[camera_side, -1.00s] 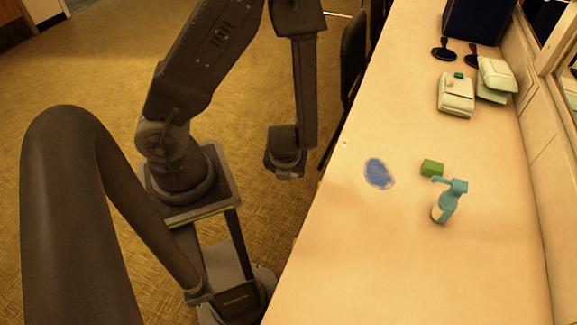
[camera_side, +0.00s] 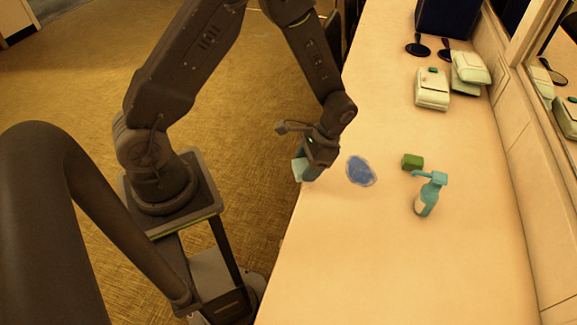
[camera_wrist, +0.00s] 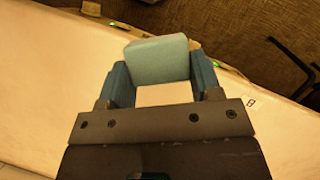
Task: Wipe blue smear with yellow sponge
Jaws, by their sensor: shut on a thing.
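The blue smear (camera_side: 361,171) is a rounded patch on the pale counter, left of the green block. My gripper (camera_side: 308,168) is at the counter's left edge, just left of the smear. It is shut on a pale teal, sponge-like block (camera_wrist: 158,60), whose edge also shows in the side view (camera_side: 298,170). In the wrist view the block sits between the two dark teal fingers of my gripper (camera_wrist: 162,80). I cannot tell whether the block touches the counter.
White-green pouches (camera_side: 432,90), dark hand mirrors (camera_side: 418,46) and a dark box (camera_side: 447,15) are farther back. The counter's (camera_side: 400,270) near part is clear.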

